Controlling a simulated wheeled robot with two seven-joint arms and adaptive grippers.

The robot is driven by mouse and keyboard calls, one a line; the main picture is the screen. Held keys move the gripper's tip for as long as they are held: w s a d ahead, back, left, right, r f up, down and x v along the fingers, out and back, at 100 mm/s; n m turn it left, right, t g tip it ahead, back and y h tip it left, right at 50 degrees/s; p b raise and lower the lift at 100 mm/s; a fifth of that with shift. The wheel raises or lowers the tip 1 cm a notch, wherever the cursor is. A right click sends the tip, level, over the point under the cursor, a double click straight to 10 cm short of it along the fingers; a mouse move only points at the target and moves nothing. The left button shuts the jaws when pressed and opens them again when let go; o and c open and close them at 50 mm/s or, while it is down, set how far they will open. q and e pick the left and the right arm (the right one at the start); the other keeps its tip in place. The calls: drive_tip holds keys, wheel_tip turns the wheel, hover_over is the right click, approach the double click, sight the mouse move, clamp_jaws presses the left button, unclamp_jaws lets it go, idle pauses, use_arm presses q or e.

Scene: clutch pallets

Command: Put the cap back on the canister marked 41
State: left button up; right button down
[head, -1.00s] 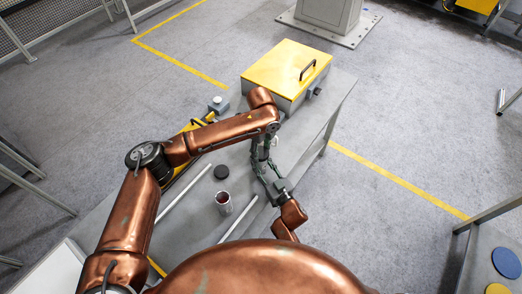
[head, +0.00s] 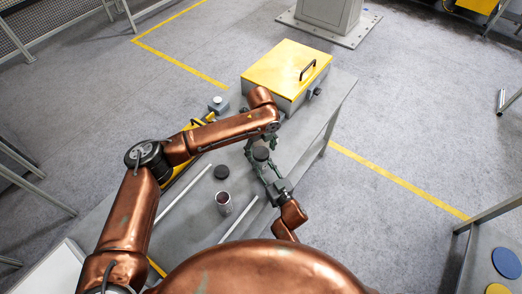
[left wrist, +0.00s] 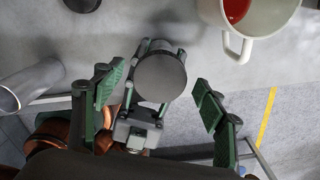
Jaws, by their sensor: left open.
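A grey open cylindrical canister (head: 223,203) stands upright on the bench; I cannot read a mark on it. It also shows at the left edge of the left wrist view (left wrist: 14,92). My right gripper (head: 268,170) has its fingers around a dark round cap-like piece (head: 261,154); the same piece shows face-on in the left wrist view (left wrist: 160,76). The piece hides part of its fingers (left wrist: 150,100). My left gripper (head: 261,142) is open, its fingers apart on both sides of that piece with gaps. Another dark disc (head: 221,172) lies flat on the bench near the canister.
A white mug with red inside (left wrist: 240,30) is close by at the upper right of the left wrist view. A yellow-lidded box (head: 285,68) stands at the bench's far end. Pale bars (head: 184,194) lie beside the canister. The bench's right edge is near my right gripper.

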use_arm(q)
wheel_tip(320, 180, up, 12)
idle(0.4)
drive_tip(key=shift+f, duration=0.1)
use_arm(e)
drive_tip(key=c, duration=1.3)
unclamp_jaws()
drive_tip(key=shift+o, duration=0.2)
drive_tip(key=v, duration=1.2)
